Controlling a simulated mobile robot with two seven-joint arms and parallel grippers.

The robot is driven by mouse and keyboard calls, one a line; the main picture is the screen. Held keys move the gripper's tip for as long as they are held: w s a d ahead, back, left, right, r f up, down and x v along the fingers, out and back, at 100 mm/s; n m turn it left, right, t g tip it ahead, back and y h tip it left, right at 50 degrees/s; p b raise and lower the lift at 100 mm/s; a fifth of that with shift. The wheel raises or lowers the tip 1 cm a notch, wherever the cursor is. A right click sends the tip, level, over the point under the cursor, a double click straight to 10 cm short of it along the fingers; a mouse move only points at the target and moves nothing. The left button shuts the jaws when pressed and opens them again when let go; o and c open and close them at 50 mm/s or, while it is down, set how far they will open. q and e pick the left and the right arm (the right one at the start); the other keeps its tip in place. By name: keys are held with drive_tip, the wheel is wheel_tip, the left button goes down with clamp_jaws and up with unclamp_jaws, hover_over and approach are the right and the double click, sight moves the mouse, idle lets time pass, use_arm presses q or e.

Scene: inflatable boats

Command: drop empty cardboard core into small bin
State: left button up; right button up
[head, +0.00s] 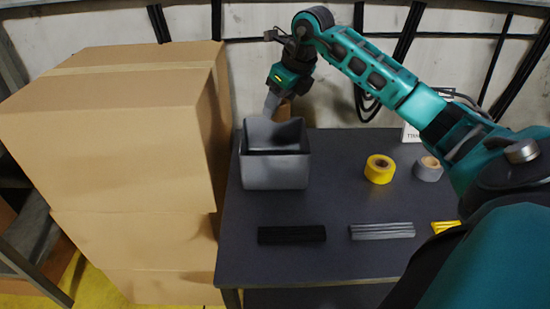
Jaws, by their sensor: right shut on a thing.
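The small bin (275,172) is grey and open at the top, and it stands on the left part of the dark table. My right gripper (276,104) points down at the bin's back rim. It is shut on the brown cardboard core (284,111), which shows only in part beside the finger. The bin's raised back wall hides the core's lower end. I cannot tell whether the core is over the opening or behind the rim. My left gripper is out of view.
Large cardboard boxes (110,150) are stacked left of the table (335,165). A yellow tape roll (379,169) and a grey tape roll (428,169) lie to the right. Black (292,235), grey (381,231) and yellow (445,226) strips lie along the front.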

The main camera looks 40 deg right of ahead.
drive_tip(key=o, duration=1.1)
drive_tip(key=p+v, duration=0.1)
drive_tip(key=v, duration=1.2)
drive_tip(key=shift+w, duration=0.1)
